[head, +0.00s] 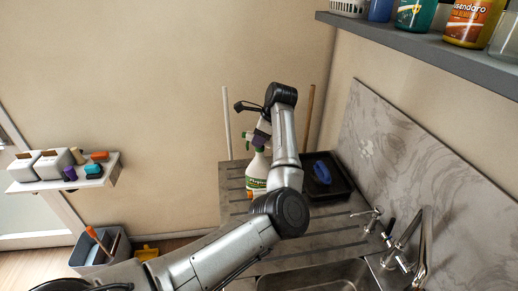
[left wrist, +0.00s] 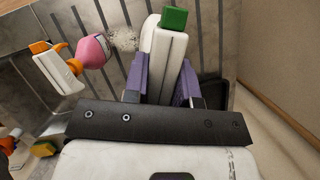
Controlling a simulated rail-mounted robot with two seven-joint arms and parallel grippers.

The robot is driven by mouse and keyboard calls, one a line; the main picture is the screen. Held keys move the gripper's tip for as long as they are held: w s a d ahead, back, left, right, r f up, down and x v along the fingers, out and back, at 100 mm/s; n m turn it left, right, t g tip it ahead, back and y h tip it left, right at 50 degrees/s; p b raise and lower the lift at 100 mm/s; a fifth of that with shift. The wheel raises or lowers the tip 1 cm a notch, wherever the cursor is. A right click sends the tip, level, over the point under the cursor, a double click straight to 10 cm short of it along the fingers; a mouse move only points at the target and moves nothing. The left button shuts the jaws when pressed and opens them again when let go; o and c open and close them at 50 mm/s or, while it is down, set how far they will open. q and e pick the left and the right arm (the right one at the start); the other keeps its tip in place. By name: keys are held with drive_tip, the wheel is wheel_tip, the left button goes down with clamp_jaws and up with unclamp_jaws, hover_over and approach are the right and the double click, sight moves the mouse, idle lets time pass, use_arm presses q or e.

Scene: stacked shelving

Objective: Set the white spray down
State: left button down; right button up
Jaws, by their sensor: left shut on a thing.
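The white spray (head: 257,168), a white bottle with a green label, is upright over the grooved drainboard (head: 233,195) at the far end of the counter. My left gripper (head: 260,138) is at its top. In the left wrist view, its purple fingers (left wrist: 167,80) are shut on the white spray head (left wrist: 168,52), which has a green nozzle. The bottle's base is partly hidden by my arm in the head view, so I cannot tell whether it touches the drainboard. My right gripper is not in view.
A black tray (head: 335,183) with a blue item (head: 322,172) lies right of the bottle. The sink (head: 330,277) and faucet (head: 425,240) are nearer. In the left wrist view, a white bottle with orange parts (left wrist: 58,72) and a pink item (left wrist: 92,51) show at left.

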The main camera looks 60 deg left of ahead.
use_arm(q)
drive_tip(key=shift+a+f, duration=0.1)
drive_tip(key=shift+f, duration=2)
drive_tip(key=shift+f, duration=0.15)
drive_tip(key=c, duration=0.9)
unclamp_jaws()
drive_tip(key=shift+r, duration=0.25)
drive_tip(key=v, duration=1.1)
drive_tip(key=shift+w+r, duration=0.1)
drive_tip(key=shift+r, duration=0.25)
